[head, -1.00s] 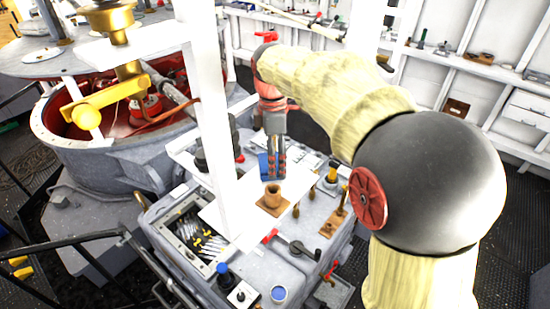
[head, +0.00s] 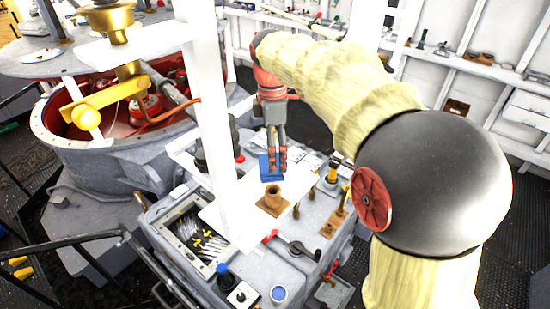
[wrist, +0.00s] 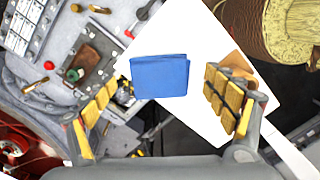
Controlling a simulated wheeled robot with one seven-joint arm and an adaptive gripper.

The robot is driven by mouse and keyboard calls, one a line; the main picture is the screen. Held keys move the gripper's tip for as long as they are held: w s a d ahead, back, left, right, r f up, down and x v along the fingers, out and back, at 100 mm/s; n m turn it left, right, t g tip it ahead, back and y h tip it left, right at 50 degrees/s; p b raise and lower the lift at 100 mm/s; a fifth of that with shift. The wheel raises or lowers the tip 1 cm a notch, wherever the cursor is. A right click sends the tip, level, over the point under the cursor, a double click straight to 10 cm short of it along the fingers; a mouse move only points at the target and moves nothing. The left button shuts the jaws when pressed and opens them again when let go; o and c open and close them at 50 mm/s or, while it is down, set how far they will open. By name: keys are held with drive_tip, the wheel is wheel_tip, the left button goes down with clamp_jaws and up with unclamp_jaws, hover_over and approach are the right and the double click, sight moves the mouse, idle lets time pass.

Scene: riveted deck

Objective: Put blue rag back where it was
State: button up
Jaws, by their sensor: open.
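The blue rag (head: 266,174) is a folded block on the white panel, just behind the brown cup. In the wrist view the rag (wrist: 160,76) shows flat against the white panel (wrist: 200,42), framed between my two fingers. My gripper (head: 277,168) is directly over or just behind the rag in the head view. In the wrist view my gripper (wrist: 165,104) has its yellow-padded fingers wide apart, with a gap on both sides of the rag. I cannot tell how high the fingertips are above it.
The brown cup (head: 273,193) stands on a wooden base in front of the rag. A white post (head: 210,110) rises close to the left. Levers and knobs, such as a yellow-and-black one (head: 332,172), stand to the right. An open bin of tools (head: 197,236) lies front left.

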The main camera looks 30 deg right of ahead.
wheel_tip(320, 180, up, 9)
drive_tip(key=shift+a+r, duration=0.15)
idle(0.7)
